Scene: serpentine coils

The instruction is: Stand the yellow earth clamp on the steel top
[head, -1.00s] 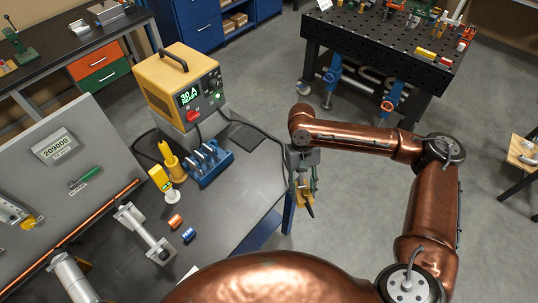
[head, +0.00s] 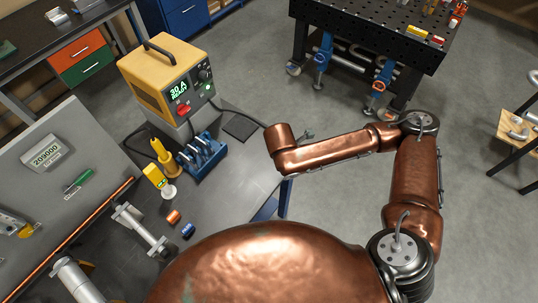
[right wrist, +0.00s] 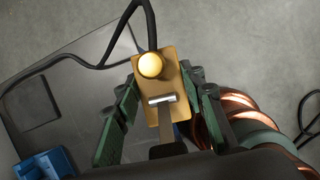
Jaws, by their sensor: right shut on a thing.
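The yellow earth clamp (right wrist: 168,82) is between the green fingers of my right gripper (right wrist: 165,88) in the right wrist view. It has a flat yellow body, a round bright knob and a steel pin. My right gripper is shut on it. A black cable (right wrist: 130,15) runs close to the clamp's top end. In the head view my own arm hides the gripper and clamp. The steel top (head: 250,185) is the dark grey bench surface; it also shows in the right wrist view (right wrist: 75,85), where the clamp overlaps its edge region. My left gripper is out of view.
On the bench stand a yellow welder (head: 170,80), a blue rack (head: 203,155), a yellow bottle (head: 160,150), small orange (head: 173,216) and blue (head: 188,231) pieces and a metal fixture (head: 138,228). A dark flat pad (head: 240,127) lies near the far right corner. The right front top is bare.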

